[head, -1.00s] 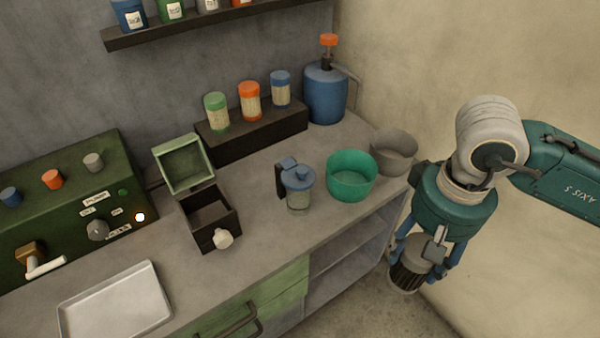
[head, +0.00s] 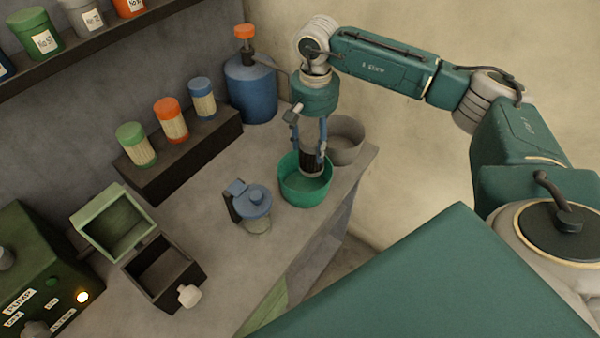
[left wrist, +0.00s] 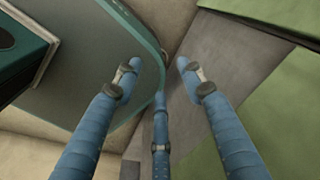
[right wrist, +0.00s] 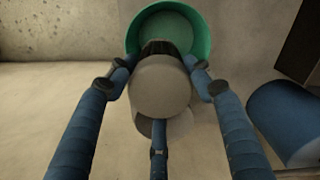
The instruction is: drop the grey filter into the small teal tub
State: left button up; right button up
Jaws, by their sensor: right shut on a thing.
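The teal tub (head: 304,196) stands on the counter near its right edge, and its rim also shows in the right wrist view (right wrist: 196,22). My right gripper (head: 311,148) is shut on the grey filter (head: 312,170), which has a dark ribbed body and pale grey ends. The filter hangs upright, its lower end seen against the tub's inside; I cannot tell how far it is below the rim. In the right wrist view the filter (right wrist: 160,88) sits between both fingers. My left gripper (left wrist: 158,72) is open and empty in the left wrist view.
A grey tub (head: 346,142) stands just behind the teal tub. A blue-lidded jar (head: 254,205) is left of it. A blue pump jug (head: 252,90), a rack with several jars (head: 172,120) and an open box (head: 165,268) stand farther left.

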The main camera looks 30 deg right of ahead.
jog(key=shift+s+f+b, duration=0.25)
jog(key=shift+f+b, duration=0.35)
jog(key=shift+f, duration=0.55)
notch_tip(320, 180, down, 3)
jog(key=shift+w+f+b, duration=0.15)
jog(key=shift+b, duration=0.6)
jog(key=shift+c, duration=0.2)
jog(key=shift+f, duration=0.1)
jog(key=o, duration=1.5)
pick_arm(q)
jog(key=f, duration=0.1)
jog(key=s+f, duration=0.1)
jog(key=f, duration=0.1)
jog(key=shift+s+a, duration=0.1)
jog(key=shift+w, duration=0.2)
pick_arm(e)
notch_tip(320, 180, up, 12)
jog(key=shift+r, duration=0.1)
